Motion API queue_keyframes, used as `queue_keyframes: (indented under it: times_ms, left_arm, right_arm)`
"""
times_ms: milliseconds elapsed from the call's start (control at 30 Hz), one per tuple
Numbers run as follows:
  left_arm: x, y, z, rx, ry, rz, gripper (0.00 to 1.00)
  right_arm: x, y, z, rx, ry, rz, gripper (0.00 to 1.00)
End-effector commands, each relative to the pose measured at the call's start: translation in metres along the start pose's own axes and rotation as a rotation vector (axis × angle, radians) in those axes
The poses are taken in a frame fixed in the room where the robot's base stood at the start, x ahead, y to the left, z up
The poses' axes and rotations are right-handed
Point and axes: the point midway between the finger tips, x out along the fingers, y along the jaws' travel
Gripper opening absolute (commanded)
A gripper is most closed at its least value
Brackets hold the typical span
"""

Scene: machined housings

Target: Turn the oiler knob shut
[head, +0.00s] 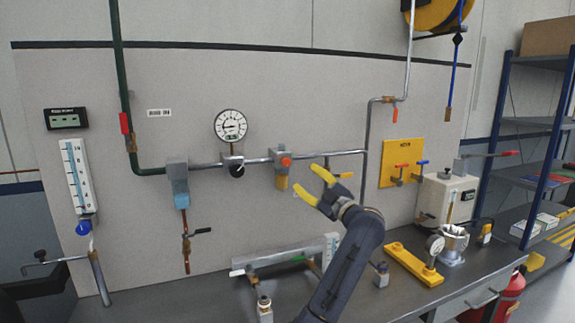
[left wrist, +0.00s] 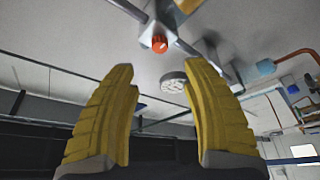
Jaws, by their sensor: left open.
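The oiler (head: 282,167) sits on the wall pipe, with a grey body, a yellowish bowl below and an orange-red knob (head: 286,161) on its front. In the left wrist view the knob (left wrist: 159,44) shows at the upper middle, beyond and between the fingertips. My left gripper (head: 311,182) has yellow fingers spread open and empty. In the head view it is just right of the oiler and does not appear to touch it. The fingers also show in the left wrist view (left wrist: 161,68), wide apart. The knob's turned position cannot be told. My right gripper is not in view.
On the same pipe are a round gauge (head: 231,125), a black regulator knob (head: 236,170) and a blue-bowled filter (head: 179,188). A yellow valve panel (head: 401,163) is to the right. The bench (head: 350,293) below holds several fittings. The wall around the knob is mostly clear.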

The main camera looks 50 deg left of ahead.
Motion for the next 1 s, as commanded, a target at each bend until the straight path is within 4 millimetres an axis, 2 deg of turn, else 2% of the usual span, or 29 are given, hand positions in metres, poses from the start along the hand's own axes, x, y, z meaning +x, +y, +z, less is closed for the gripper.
queue_keyframes:
  times_ms: [33, 200, 500, 700, 1000]
  left_arm:
    - [0.011, 0.000, -0.001, 0.001, 0.004, 0.000, 0.48]
    - [0.042, 0.000, -0.001, 0.002, 0.003, 0.000, 0.48]
    - [0.084, 0.000, 0.000, 0.002, 0.002, 0.000, 0.48]
    - [0.099, 0.000, 0.000, 0.001, 0.001, 0.001, 0.48]
    - [0.105, 0.000, 0.001, 0.001, -0.001, 0.000, 0.48]
  right_arm:
    - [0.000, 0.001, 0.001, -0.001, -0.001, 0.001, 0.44]
    - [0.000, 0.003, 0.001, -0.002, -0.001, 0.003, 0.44]
    - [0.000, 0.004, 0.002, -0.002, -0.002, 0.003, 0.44]
    - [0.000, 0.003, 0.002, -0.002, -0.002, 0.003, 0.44]
    - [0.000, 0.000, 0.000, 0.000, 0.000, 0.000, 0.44]
